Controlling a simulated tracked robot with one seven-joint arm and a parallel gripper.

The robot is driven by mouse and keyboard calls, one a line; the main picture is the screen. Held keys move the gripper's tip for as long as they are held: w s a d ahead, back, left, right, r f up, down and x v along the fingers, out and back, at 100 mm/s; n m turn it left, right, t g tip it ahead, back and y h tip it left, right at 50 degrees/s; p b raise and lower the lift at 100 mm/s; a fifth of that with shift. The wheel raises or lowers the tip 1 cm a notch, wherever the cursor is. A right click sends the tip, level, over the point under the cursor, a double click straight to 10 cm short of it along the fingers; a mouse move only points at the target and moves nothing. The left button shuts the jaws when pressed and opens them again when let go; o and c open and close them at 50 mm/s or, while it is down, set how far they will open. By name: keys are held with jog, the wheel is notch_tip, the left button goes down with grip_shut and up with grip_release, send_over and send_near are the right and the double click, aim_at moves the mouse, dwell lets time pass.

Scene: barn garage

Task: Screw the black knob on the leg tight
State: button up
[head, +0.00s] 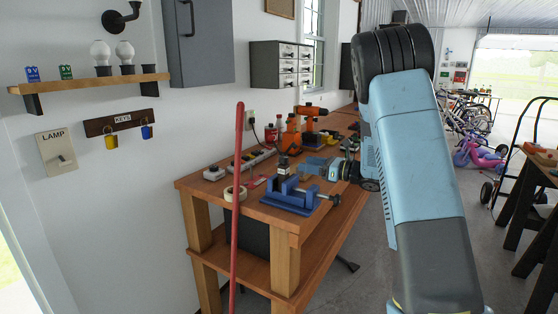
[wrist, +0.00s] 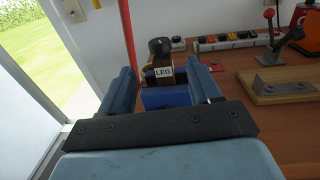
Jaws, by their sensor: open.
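The leg, a short wooden piece labelled LEG (wrist: 163,72), stands upright in the blue vise (head: 289,197) on the workbench. The black knob (wrist: 159,46) sits on top of the leg. In the head view the leg and knob (head: 283,163) are small. My gripper (wrist: 162,79) is open and empty. In the wrist view its two blue fingers are on the left and right of the leg, with the knob showing above and between the fingertips. In the head view my gripper (head: 308,168) is just right of the leg. I cannot tell whether the fingers reach around it.
A red pole (head: 238,190) stands upright at the bench's near edge. A lever on a wooden base (wrist: 285,87) is to the right in the wrist view. An orange drill (head: 312,112) stands farther back.

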aim_at(284, 160)
jog(key=x, duration=1.2)
jog(key=shift+c, duration=0.2)
jog(key=shift+d, duration=0.1)
jog(key=c, duration=1)
jog(key=shift+o, duration=0.2)
